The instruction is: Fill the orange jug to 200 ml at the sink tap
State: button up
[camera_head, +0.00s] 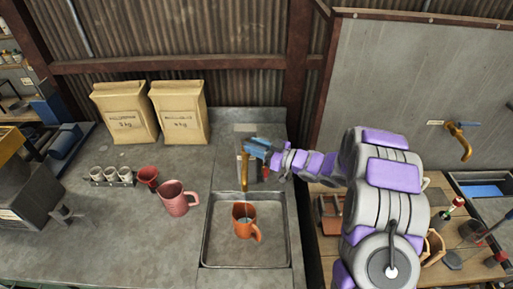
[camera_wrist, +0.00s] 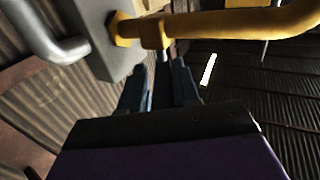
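The orange jug (camera_head: 242,222) stands upright in the sink (camera_head: 222,255), with its handle toward the lower right. Its water level cannot be read. The yellow sink tap (camera_head: 244,172) hangs above the jug, its spout pointing down over the opening. No stream of water is clearly visible. My gripper (camera_head: 258,148) is at the top of this tap. In the wrist view, the blue fingers (camera_wrist: 165,85) stand a little apart just below the yellow tap pipe (camera_wrist: 235,27). I cannot tell whether they hold the tap's handle between them.
A pink jug (camera_head: 177,199), a red cup (camera_head: 148,177) and a rack of small white cups (camera_head: 110,175) stand left of the sink. Two paper sacks (camera_head: 180,112) are at the back wall. Another yellow tap (camera_head: 459,137) is on the right wall.

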jog(key=shift+o, duration=1.1)
jog(key=shift+s+a, duration=0.1)
jog(key=v, duration=0.7)
jog(key=shift+d+p, duration=0.3)
jog(key=shift+p, duration=0.05)
jog(key=shift+c, duration=0.3)
dwell(2.1)
